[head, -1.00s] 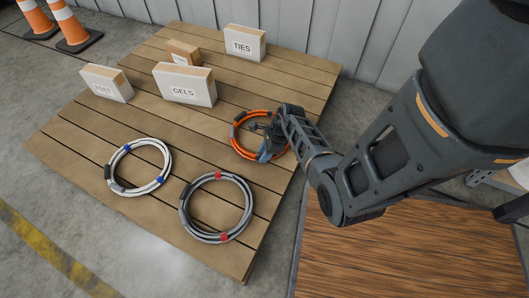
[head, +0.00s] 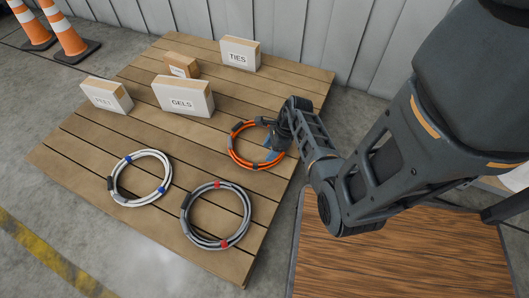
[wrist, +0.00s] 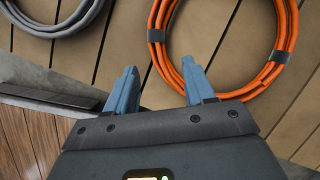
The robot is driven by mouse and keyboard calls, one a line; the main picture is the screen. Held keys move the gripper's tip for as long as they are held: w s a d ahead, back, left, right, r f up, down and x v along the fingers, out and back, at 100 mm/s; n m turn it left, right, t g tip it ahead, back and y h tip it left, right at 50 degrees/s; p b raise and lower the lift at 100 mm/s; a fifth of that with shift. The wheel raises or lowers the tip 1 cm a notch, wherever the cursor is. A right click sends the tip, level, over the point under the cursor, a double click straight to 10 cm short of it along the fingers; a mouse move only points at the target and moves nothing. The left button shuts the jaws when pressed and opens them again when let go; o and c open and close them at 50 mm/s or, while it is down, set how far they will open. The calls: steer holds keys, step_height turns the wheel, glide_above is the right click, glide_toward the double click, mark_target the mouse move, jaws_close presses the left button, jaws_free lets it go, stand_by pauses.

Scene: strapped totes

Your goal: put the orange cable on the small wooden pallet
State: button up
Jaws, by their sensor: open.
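The orange cable (head: 236,157) is a coil with dark ties, lying flat on a slatted wooden platform (head: 75,148); it also shows in the wrist view (wrist: 283,40). My gripper (wrist: 160,68) is open with blue fingers. In the wrist view its right finger overlaps the near edge of the coil and its left finger is outside the ring. Nothing is held between them. In the head view my gripper (head: 270,138) is at the coil's right side and hides part of it. I cannot make out a separate small pallet.
A white coil (head: 166,180) and a grey coil (head: 247,217) lie in front of the orange one. Boxes marked GELS (head: 184,97) and TIES (head: 239,54) and two others stand behind. A brown wood-topped surface (head: 400,262) is at lower right, mostly bare.

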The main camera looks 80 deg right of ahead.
steer(key=w+a+r+m+t+y+p, duration=0.1)
steer(key=w+a+r+m+t, duration=0.15)
steer(key=w+a+r, duration=0.4)
steer(key=w+a+r+m+t, duration=0.1)
steer(key=w+a+r+t, duration=0.25)
steer(key=a, duration=0.65)
steer(key=a+r+m+t, duration=0.5)
steer(key=a+r+m, duration=0.3)
steer(key=a, duration=0.4)
steer(key=s+a+r+m+h, duration=0.1)
steer(key=s+a+r+m, duration=0.1)
steer(key=s+r+m, duration=0.7)
steer(key=s+a+r+m+h, duration=0.1)
steer(key=s+r+m, duration=0.8)
steer(key=m, duration=1)
steer(key=shift+s+a+r, duration=0.25)
steer(key=shift+a+r, duration=0.55)
steer(key=shift+r, duration=0.45)
